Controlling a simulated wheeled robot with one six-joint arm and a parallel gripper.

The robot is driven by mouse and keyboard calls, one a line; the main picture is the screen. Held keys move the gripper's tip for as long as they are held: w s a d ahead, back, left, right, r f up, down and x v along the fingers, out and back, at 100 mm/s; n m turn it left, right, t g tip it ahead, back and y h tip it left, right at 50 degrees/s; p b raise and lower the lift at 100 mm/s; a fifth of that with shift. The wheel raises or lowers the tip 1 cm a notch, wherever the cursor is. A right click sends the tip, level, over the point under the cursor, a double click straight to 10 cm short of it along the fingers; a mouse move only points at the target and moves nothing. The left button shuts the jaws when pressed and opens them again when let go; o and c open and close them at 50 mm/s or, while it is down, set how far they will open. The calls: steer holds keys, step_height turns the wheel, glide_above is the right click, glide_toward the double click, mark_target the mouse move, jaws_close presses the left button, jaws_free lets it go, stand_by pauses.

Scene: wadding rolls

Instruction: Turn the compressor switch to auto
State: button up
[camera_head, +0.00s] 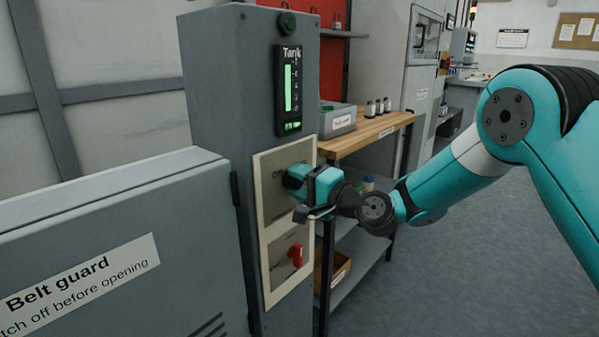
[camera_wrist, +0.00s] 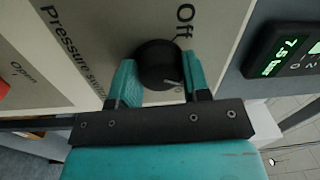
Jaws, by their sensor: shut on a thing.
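The compressor switch is a round black knob (camera_wrist: 160,65) on a cream panel labelled "Pressure switch". In the wrist view "Off" is printed beside it, and a pale pointer line shows on its face. My gripper (camera_wrist: 158,82) is shut on the knob, one teal finger on each side. In the head view my gripper (camera_head: 300,179) reaches the cream panel (camera_head: 270,218) from the right and hides most of the knob. The other position labels are hidden or too small to read.
Below the switch is a red handle (camera_head: 295,254) on the same panel. Above is the green-lit Tank gauge (camera_head: 289,90). The belt guard box (camera_head: 120,245) stands left. A wooden bench (camera_head: 368,133) with a grey bin (camera_head: 337,119) stands close at right. The floor right is clear.

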steer(key=shift+m+p, duration=1.25)
steer(key=shift+m, duration=0.55)
steer(key=o, duration=0.9)
steer(key=b+v, duration=1)
steer(key=v, duration=0.7)
steer(key=shift+s+d+f, duration=0.1)
steer(key=shift+s+f, duration=0.05)
steer(key=shift+s, duration=0.1)
